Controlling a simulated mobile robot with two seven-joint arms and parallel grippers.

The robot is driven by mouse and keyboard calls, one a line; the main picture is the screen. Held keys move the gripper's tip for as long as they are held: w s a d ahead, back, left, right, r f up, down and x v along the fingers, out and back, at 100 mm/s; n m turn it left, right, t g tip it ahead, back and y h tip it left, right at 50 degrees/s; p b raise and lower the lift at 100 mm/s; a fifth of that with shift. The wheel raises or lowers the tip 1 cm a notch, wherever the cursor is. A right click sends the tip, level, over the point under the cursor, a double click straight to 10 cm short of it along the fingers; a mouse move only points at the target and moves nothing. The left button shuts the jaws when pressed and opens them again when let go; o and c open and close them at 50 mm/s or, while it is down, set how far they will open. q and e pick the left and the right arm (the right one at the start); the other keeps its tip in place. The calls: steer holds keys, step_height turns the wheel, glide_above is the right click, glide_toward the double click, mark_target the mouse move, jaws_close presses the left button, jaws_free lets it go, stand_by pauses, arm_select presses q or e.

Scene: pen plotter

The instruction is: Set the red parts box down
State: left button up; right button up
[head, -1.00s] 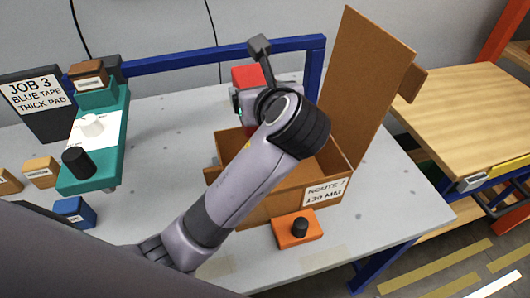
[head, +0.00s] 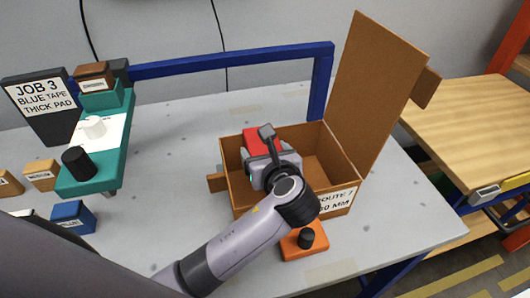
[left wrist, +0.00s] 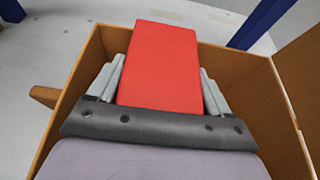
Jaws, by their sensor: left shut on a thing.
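The red parts box (head: 259,142) is inside the top of the open cardboard box (head: 345,178), near its left side in the head view. My left gripper (head: 264,158) is shut on it, coming from above. In the left wrist view the red parts box (left wrist: 163,65) sits between the two grey fingers, with cardboard walls (left wrist: 81,95) around it. Its lower end is hidden, so I cannot tell whether it touches the cardboard box's floor. My right gripper is not in view.
The cardboard box's tall flap (head: 372,90) stands open at right. An orange block with a black knob (head: 304,241) sits in front. A teal plotter (head: 96,150), blue block (head: 73,217) and job sign (head: 40,105) are at left. Clear table lies behind the box.

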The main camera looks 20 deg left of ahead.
arm_select(q)
steer(key=shift+r, duration=0.1)
steer(key=shift+f+p, duration=0.35)
steer(key=shift+f, duration=0.25)
steer(key=o, duration=1.1)
steer(key=shift+o, duration=0.2)
